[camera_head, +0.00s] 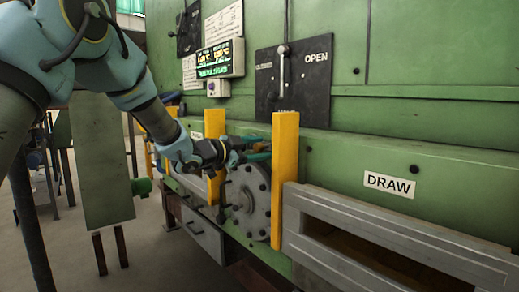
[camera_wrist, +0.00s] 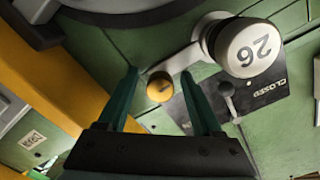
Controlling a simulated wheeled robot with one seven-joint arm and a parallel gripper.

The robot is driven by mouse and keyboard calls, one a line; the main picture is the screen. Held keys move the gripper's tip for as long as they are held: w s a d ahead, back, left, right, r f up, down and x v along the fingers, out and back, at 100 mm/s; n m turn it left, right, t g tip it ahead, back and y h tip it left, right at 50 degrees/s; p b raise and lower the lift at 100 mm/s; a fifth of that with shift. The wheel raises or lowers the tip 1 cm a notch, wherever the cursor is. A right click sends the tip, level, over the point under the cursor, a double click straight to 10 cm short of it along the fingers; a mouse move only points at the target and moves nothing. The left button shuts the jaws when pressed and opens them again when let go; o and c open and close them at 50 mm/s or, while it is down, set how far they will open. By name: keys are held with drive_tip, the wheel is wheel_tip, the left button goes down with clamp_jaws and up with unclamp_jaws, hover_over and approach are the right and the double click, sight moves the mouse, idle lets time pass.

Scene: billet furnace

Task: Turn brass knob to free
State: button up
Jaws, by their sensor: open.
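The brass knob (camera_wrist: 160,87) is small and round, with a dark mark on its face. In the wrist view it appears between the two teal fingers of my gripper (camera_wrist: 159,74). The fingers are open, with a gap on both sides of the knob; I cannot tell how far the tips are from it in depth. A pale bar runs from beside the knob toward a large white knob marked 26 (camera_wrist: 250,47). In the head view my gripper (camera_head: 262,150) reaches in between two yellow posts near the green furnace wall. The brass knob cannot be made out there.
Yellow posts (camera_head: 285,180) (camera_head: 214,150) stand close on both sides of my gripper. A round bolted grey flange (camera_head: 249,202) is just below it. In the wrist view a dark plate marked CLOSED (camera_wrist: 262,98) carries a small lever (camera_wrist: 228,91). A DRAW label (camera_head: 389,184) is at right.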

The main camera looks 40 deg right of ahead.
drive_tip(key=shift+a, duration=0.1)
drive_tip(key=a+b, duration=0.3)
drive_tip(key=a, duration=0.7)
drive_tip(key=shift+w+a+r, duration=0.2)
drive_tip(key=shift+w+a, duration=0.1)
drive_tip(key=shift+w, duration=0.1)
